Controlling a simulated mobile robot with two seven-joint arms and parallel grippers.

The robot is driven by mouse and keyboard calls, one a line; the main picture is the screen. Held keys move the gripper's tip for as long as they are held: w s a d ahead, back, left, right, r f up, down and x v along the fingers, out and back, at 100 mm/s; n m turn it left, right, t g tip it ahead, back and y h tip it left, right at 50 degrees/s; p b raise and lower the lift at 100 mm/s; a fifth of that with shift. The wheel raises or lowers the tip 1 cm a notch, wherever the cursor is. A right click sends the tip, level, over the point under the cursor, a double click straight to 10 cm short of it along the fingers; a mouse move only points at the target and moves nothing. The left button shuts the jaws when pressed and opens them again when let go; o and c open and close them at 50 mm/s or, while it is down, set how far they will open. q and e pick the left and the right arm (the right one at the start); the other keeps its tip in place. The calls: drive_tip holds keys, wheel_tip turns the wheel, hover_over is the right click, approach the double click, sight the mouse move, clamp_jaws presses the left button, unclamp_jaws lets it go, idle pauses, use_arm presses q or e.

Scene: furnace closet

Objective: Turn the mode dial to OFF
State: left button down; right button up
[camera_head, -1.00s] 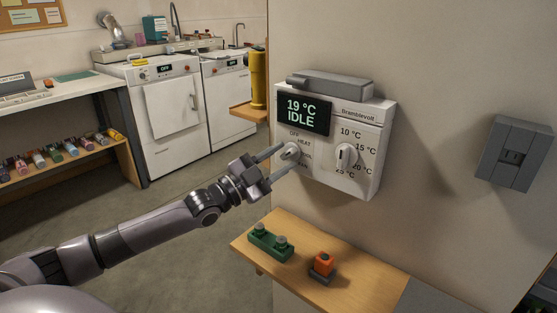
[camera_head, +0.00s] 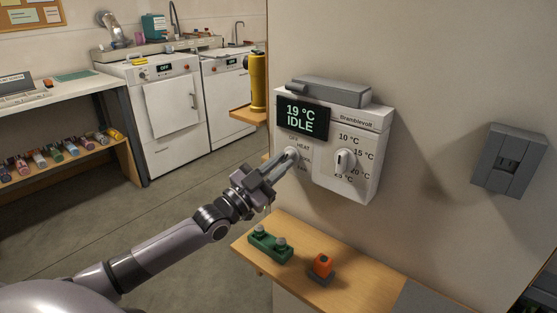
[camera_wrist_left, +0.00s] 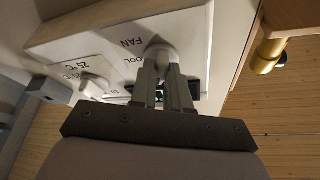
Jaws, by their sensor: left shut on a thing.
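The white thermostat (camera_head: 365,122) is fixed to the wall, and its dark screen (camera_head: 302,118) reads 19 °C IDLE. The mode dial (camera_wrist_left: 160,50) is at the lower left of its face, with HEAT lettered near it in the head view and FAN and part of COOL in the left wrist view. My left gripper (camera_head: 291,156) is shut on the mode dial, with its fingers on either side of the knob; it also shows in the left wrist view (camera_wrist_left: 163,72). The fingers hide much of the dial, so its pointing direction is unclear. My right gripper is not in view.
A second white dial (camera_head: 345,161) with temperature marks is to the right of the mode dial. A wooden shelf (camera_head: 345,285) below holds a green block (camera_head: 270,248) and an orange switch (camera_head: 323,265). A grey wall switch (camera_head: 510,160) is at the right.

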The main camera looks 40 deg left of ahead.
use_arm(q)
drive_tip(key=n+y+p, duration=0.1)
drive_tip(key=n, duration=0.1)
drive_tip(key=n+y, duration=0.1)
drive_tip(key=n, duration=0.1)
drive_tip(key=n+t+y+p, duration=0.1)
drive_tip(key=n, duration=0.2)
drive_tip(key=shift+d+y+p, duration=0.25)
drive_tip(key=shift+y+p, duration=0.05)
drive_tip(key=shift+n, duration=0.4)
drive_tip(key=c, duration=1.1)
unclamp_jaws()
drive_tip(key=shift+f, duration=0.1)
drive_tip(key=b+v, duration=0.1)
drive_tip(key=v, duration=0.6)
drive_tip(key=s+d+f+m+g, duration=0.1)
drive_tip(key=s+d+f+g, duration=0.5)
drive_tip(key=s+f, duration=0.3)
drive_tip(key=s+d+f+g, duration=0.5)
drive_tip(key=s+d+f, duration=0.3)
drive_tip(key=f, duration=0.9)
drive_tip(key=s, duration=0.2)
drive_tip(key=shift+s+d+m+g, duration=0.25)
drive_tip(key=shift+d+m+g, duration=0.15)
